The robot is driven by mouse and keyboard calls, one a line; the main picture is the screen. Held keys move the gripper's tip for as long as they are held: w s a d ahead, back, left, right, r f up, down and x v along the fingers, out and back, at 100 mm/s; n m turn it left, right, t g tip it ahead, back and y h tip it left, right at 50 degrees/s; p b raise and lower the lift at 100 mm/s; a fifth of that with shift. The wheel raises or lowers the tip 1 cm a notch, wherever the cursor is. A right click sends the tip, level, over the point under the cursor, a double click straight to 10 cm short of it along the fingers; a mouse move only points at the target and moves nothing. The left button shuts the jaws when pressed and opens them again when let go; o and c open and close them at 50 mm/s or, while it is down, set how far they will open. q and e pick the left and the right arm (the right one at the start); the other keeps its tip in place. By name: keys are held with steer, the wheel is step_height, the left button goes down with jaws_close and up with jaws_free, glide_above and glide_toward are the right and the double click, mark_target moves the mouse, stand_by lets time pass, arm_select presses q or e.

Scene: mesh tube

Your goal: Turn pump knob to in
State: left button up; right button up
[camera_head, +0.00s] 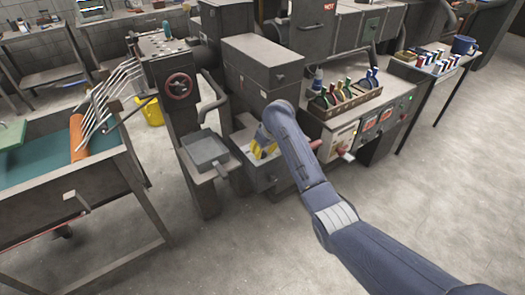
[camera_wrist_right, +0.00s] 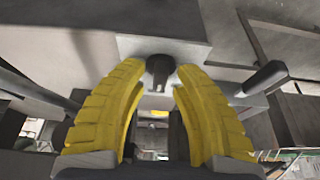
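A small black knob (camera_wrist_right: 160,66) shows in the right wrist view, at the edge of a light grey plate. It appears to be the pump knob, and the head view does not show it clearly. My right gripper (camera_wrist_right: 161,72) has its two yellow, curved fingers on either side of the knob, tips apart. I cannot tell whether the tips touch it. In the head view this right gripper (camera_head: 262,148) is low at the front of the grey machine (camera_head: 262,62), over a light box-shaped part. My left gripper is not in view.
A red handwheel (camera_head: 178,86) and a grey tray (camera_head: 205,150) are left of my gripper. A wooden caddy with coloured-handled items (camera_head: 345,98) and a control panel (camera_head: 370,124) are right. In the wrist view, a dark lever (camera_wrist_right: 262,80) is close on the right.

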jaws_close()
steer(key=shift+n, duration=0.3)
steer(key=n+g+y, duration=0.1)
steer(key=n, duration=0.2)
steer(key=shift+d+n, duration=0.1)
steer(key=shift+n, duration=0.2)
steer(key=shift+w+n+g+y, duration=0.15)
steer(key=shift+n+g, duration=0.45)
steer(key=shift+n, duration=0.85)
steer(key=shift+s+n+g+y, duration=0.1)
steer(key=shift+n+g+y, duration=0.35)
steer(key=shift+n, duration=1)
steer(key=shift+o, duration=1.2)
jaws_free()
steer(key=v, duration=1.2)
steer(key=shift+w, duration=0.2)
steer(key=shift+r, duration=0.1)
